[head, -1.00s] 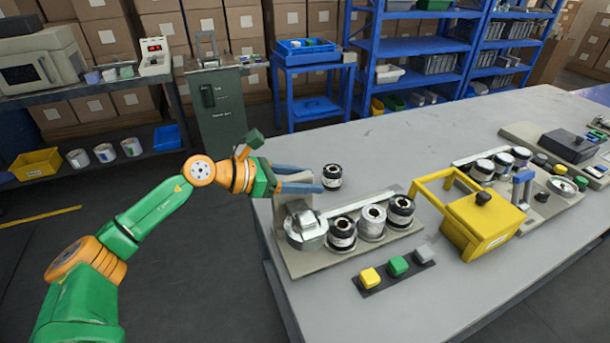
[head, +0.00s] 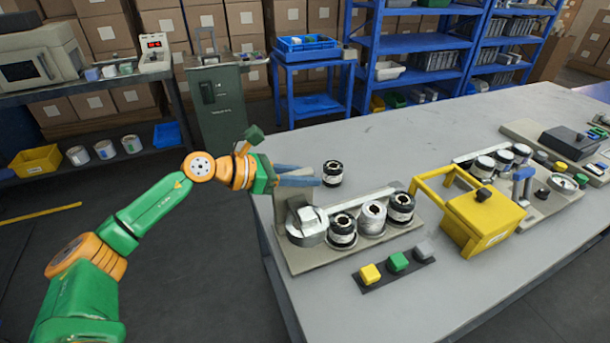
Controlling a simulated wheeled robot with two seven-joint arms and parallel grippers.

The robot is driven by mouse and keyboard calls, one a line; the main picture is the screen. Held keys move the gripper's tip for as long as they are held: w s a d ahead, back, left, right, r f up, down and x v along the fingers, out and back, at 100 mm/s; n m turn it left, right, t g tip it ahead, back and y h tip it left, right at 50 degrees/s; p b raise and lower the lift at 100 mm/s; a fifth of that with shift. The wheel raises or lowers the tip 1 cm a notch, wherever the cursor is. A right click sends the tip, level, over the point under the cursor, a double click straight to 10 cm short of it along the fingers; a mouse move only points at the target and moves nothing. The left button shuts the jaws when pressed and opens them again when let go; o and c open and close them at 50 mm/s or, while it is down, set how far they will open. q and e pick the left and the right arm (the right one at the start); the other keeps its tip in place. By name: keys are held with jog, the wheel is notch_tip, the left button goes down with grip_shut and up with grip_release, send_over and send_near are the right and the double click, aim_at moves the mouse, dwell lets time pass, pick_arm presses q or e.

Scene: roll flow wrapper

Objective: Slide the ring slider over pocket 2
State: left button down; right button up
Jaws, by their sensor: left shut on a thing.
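The ring slider (head: 307,226), a silver ring on a pale upright, stands at the left end of the beige wrapper base (head: 325,263). Three rolls stand in a row to the right of the ring: a dark roll (head: 342,232), a pale roll (head: 372,219) and another dark roll (head: 400,209). The ring is beside the first roll, not over it. The pockets are hidden, and their numbers cannot be read. My right gripper is not in view.
A yellow frame with a box (head: 483,222) stands right of the rolls. A strip of yellow, green and grey buttons (head: 397,262) lies in front. The table's back middle is clear.

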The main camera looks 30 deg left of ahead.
pick_arm(q)
jog(key=shift+w, duration=0.1)
dwell(0.7)
jog(key=shift+w+d+r, duration=0.2)
jog(key=shift+d, duration=0.05)
jog(key=w+d+b, duration=0.3)
jog(key=w+d, duration=0.7)
jog(key=w, duration=0.1)
jog(key=shift+w+d+f, duration=0.15)
jog(key=shift+w+d, duration=0.15)
jog(key=shift+w, duration=0.05)
jog(key=c, duration=0.7)
grip_release()
